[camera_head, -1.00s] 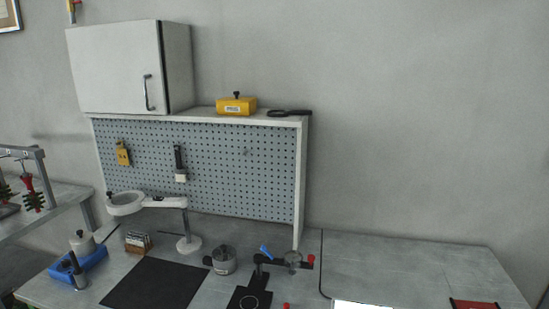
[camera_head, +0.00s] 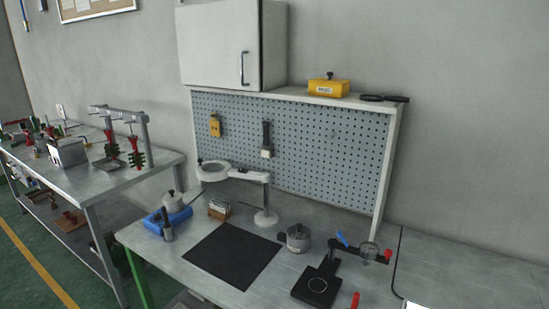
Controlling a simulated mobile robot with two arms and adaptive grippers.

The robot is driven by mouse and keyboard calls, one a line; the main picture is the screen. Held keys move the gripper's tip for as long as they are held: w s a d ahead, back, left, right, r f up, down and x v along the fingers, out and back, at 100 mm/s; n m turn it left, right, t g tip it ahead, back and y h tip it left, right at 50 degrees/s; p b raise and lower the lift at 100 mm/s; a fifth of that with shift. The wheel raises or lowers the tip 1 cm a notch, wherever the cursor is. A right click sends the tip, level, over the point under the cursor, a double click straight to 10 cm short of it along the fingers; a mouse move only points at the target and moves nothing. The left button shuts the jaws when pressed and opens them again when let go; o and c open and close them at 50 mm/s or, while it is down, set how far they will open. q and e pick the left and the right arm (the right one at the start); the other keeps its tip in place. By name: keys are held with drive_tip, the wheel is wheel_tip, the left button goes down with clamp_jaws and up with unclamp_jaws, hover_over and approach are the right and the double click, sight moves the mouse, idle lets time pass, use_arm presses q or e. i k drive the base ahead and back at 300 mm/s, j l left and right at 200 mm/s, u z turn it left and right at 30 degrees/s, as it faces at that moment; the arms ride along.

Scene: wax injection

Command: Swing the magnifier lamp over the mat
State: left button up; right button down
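The white magnifier lamp (camera_head: 249,175) stands on a round base at the back of the workbench, in front of the pegboard. Its ring head (camera_head: 213,171) points left on a horizontal arm, behind and left of the mat. The black mat (camera_head: 232,256) lies flat and bare on the bench, in front of the lamp base. Neither of my grippers shows in the head view.
A metal pot (camera_head: 298,239) and a black fixture (camera_head: 318,284) are to the right. A second table (camera_head: 100,183) stands left.

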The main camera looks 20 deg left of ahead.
sight(228, 172)
drive_tip(key=i+j, duration=0.1)
drive_tip(key=j, duration=0.4)
drive_tip(key=i+j+z, duration=0.1)
drive_tip(key=j, duration=0.4)
drive_tip(key=i+j, duration=0.15)
drive_tip(key=j, duration=0.35)
drive_tip(key=i+j+z, duration=0.1)
drive_tip(key=j, duration=0.4)
